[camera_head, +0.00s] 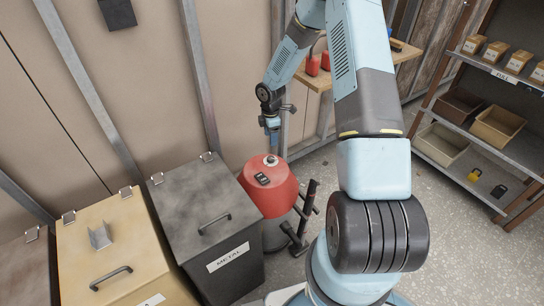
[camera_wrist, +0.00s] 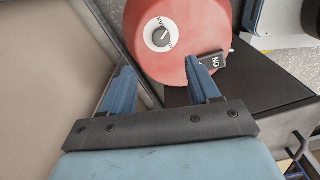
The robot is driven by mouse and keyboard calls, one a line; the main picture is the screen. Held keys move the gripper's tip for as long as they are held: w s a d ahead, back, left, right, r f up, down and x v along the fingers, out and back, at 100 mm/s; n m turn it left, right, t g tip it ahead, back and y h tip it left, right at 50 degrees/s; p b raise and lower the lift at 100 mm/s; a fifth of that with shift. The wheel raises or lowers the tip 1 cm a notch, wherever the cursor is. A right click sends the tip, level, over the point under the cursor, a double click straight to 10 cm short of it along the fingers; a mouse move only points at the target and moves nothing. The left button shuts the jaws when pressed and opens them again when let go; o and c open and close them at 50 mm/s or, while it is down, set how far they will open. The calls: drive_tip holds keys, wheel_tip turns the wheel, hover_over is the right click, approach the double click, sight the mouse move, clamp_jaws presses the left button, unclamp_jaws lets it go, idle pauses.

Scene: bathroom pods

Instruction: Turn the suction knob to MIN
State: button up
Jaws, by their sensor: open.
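A red vacuum top (camera_head: 268,196) stands beside the bins in the head view; it also fills the upper middle of the wrist view (camera_wrist: 185,15). The suction knob (camera_wrist: 161,36) is a round pale dial with a grey centre on it, with small marks around the edge too small to read. The knob also shows in the head view (camera_head: 271,160). My gripper (camera_wrist: 158,66) is open and empty, its two blue fingers apart, with the knob beyond and between them in the wrist view. In the head view my gripper (camera_head: 271,126) is above the knob, apart from it.
A black switch (camera_wrist: 213,61) marked ON sits on the red top, close to the right finger. A dark METAL bin (camera_head: 205,215) and a yellow bin (camera_head: 115,245) stand left. A black rack (camera_head: 300,228) is right of the vacuum. Shelves (camera_head: 495,75) stand far right.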

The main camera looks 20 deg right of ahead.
sight(271, 157)
wheel_tip(271, 157, down, 12)
drive_tip(key=shift+f, duration=0.1)
idle(0.4)
